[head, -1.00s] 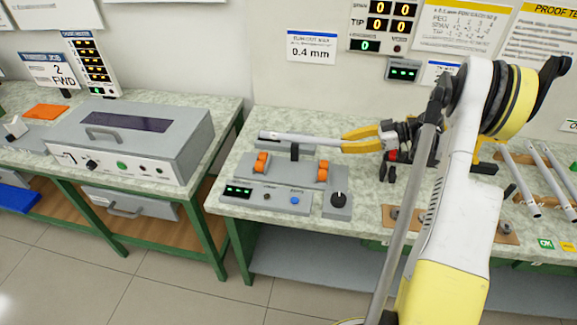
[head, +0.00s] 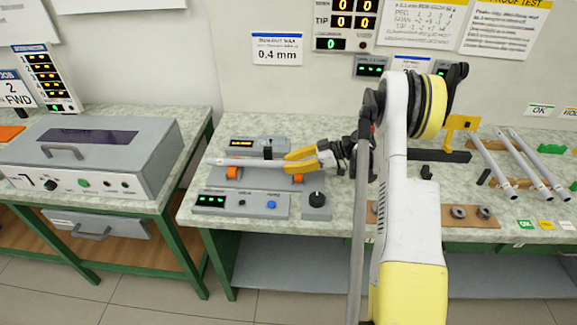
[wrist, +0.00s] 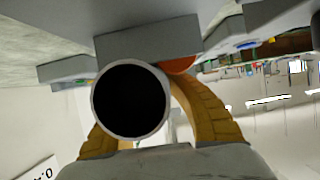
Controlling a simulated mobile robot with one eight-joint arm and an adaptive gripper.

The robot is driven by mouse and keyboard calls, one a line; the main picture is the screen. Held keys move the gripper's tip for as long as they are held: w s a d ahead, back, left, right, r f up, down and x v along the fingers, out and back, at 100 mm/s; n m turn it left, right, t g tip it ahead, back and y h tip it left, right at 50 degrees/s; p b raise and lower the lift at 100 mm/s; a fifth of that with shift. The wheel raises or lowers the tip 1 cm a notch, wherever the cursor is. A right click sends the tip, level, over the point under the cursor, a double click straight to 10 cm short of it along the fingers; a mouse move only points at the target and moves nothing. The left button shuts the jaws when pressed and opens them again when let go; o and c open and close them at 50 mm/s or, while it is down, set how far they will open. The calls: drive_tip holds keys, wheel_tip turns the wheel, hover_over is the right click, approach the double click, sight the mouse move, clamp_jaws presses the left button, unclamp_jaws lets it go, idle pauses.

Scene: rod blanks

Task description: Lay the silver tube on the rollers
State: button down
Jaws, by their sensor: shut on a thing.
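The silver tube (head: 245,162) is held level by my gripper (head: 303,160), whose yellow fingers are shut on its right part. The tube runs left from the fingers across the fixture, over the orange rollers (head: 233,173). It appears at or just above the rollers; I cannot tell whether it touches them. The right rollers (head: 298,178) are partly hidden by the fingers and tube. In the wrist view the tube's open dark end (wrist: 130,100) faces the camera between the yellow fingers (wrist: 205,110), with an orange roller (wrist: 180,65) just behind it.
The fixture's front panel (head: 240,203) has a green display, a blue button and a black knob box (head: 317,205). A grey box machine (head: 85,150) stands on the left bench. Several other tubes (head: 535,165) lie on a rack at right.

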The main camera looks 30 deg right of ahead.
drive_tip(key=shift+f, duration=0.1)
drive_tip(key=c, duration=1.4)
unclamp_jaws()
drive_tip(key=shift+o, duration=0.2)
